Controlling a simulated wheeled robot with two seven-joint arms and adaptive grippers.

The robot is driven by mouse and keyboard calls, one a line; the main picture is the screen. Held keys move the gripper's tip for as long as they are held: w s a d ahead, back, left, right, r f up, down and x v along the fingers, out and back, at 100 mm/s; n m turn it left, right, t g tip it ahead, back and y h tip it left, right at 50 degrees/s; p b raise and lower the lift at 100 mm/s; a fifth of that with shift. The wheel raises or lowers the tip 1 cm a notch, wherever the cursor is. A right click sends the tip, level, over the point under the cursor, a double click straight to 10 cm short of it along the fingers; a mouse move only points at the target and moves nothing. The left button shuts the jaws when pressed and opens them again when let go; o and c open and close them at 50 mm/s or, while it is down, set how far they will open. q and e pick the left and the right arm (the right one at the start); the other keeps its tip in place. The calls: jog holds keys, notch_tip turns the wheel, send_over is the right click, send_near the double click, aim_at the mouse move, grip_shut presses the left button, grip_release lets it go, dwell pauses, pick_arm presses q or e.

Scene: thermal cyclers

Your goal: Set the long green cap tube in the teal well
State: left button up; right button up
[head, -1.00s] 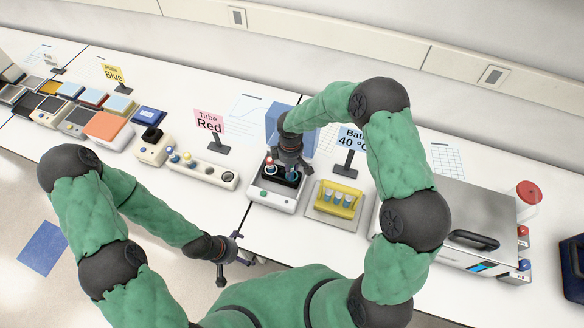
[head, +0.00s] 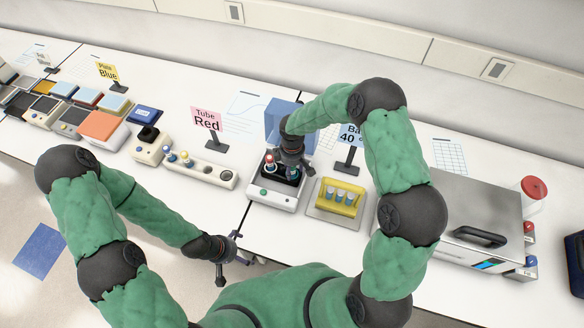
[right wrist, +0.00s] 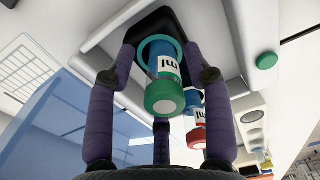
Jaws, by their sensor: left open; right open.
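The green cap tube (right wrist: 164,98) stands in the teal-ringed well (right wrist: 147,42) in the right wrist view, its lower end hidden inside the ring. My right gripper (right wrist: 162,55) is open, its fingers spread around the tube with gaps visible at the sides. In the head view my right gripper (head: 290,166) is over the dark-topped block (head: 275,194) and hides most of the tube. A red-capped tube (right wrist: 196,128) stands in the same block beside the green one. My left gripper (head: 221,262) is open and empty, low in front of the bench.
A yellow rack (head: 341,197) with several tubes stands right of the block. A white strip holder (head: 200,170) is to the left. A blue box (head: 280,117) and the pink "Tube Red" sign (head: 206,118) stand behind. A large steel-lidded bath (head: 475,210) is at right.

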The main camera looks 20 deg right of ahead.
notch_tip(320, 180, up, 12)
jog(key=shift+w+p, duration=0.1)
jog(key=shift+p, duration=0.6)
dwell(0.8)
